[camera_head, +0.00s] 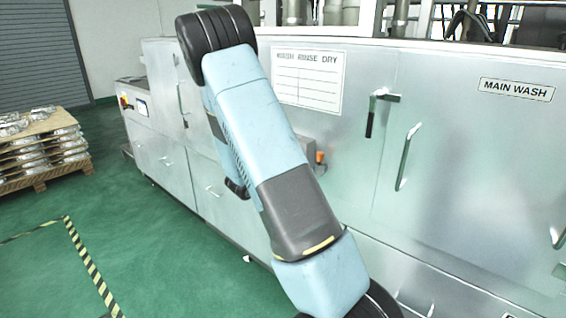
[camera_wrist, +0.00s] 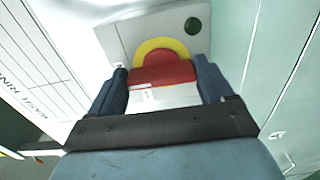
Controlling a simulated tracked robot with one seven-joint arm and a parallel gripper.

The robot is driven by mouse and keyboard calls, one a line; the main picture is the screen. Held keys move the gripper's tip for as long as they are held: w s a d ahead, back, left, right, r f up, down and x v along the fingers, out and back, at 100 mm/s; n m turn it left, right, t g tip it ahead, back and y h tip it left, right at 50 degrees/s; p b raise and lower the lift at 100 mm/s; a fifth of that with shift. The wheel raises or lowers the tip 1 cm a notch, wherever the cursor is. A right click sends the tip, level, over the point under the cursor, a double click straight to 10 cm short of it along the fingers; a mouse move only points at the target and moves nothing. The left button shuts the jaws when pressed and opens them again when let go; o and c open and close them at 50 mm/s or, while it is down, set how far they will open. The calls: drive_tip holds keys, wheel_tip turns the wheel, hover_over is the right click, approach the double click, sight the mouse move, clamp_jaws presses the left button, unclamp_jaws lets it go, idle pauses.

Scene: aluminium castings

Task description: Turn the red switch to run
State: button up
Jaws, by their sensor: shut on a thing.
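The red switch (camera_wrist: 172,54) is a red knob with a red bar handle, set on a yellow disc (camera_wrist: 142,50) on a grey box (camera_wrist: 120,38). In the wrist view my gripper (camera_wrist: 164,76) has one finger on each side of the red handle and is shut on it. The handle lies roughly crosswise in this view. A white plate with small marks shows below the handle, too blurred to read. In the head view my arm hides the gripper and the switch.
A dark green round button (camera_wrist: 193,25) is on the same box. The wash machine's metal front has a WASH RINSE DRY sign (camera_head: 307,82), a door handle (camera_head: 408,157) and a black-gripped lever (camera_head: 371,117). A pallet of castings (camera_head: 40,150) stands left; green floor lies between.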

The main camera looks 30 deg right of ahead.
drive_tip(key=shift+s+f, duration=0.15)
drive_tip(key=shift+f, duration=0.15)
drive_tip(key=o, duration=0.9)
drive_tip(key=shift+o, duration=0.2)
drive_tip(key=shift+r, duration=0.15)
drive_tip(key=v, duration=1.3)
drive_tip(key=shift+a, duration=0.4)
drive_tip(key=shift+d, duration=0.1)
